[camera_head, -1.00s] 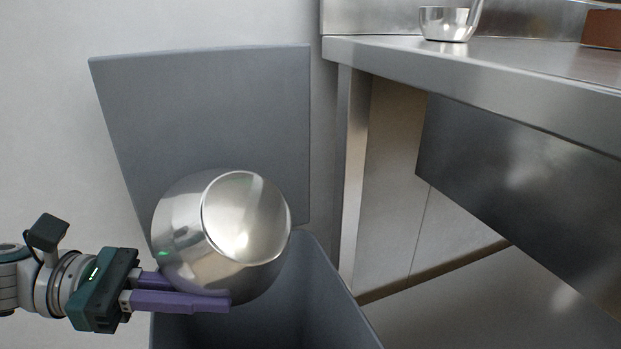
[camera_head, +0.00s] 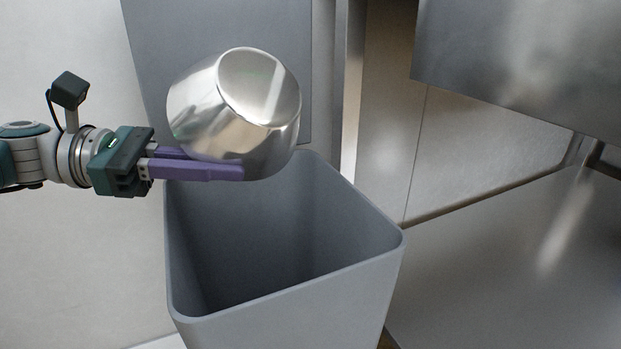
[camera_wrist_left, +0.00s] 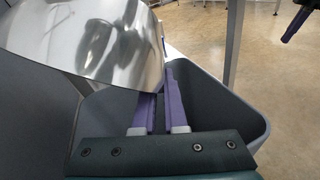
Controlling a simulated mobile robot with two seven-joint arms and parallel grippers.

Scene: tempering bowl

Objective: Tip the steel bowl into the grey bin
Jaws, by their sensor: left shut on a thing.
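The steel bowl (camera_head: 205,115) is tipped over above the back part of the grey bin (camera_head: 290,290), its flat round base turned up towards the head camera. Its mouth faces away and is hidden. My left gripper (camera_head: 240,170) is shut on the bowl's lower edge, its purple fingers level over the bin opening. The bin is open, and I see no contents in the visible part of its inside. In the left wrist view the bowl (camera_wrist_left: 85,40) fills the upper left, beside the fingers (camera_wrist_left: 160,100). A purple-and-dark part, apparently my right gripper (camera_wrist_left: 297,22), shows at the upper right edge.
The bin's raised grey lid (camera_head: 225,25) stands behind the bowl, against the wall. A steel table leg (camera_head: 350,90) and a steel panel (camera_head: 520,60) are to the right of the bin. A low steel shelf (camera_head: 510,260) lies at the lower right.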

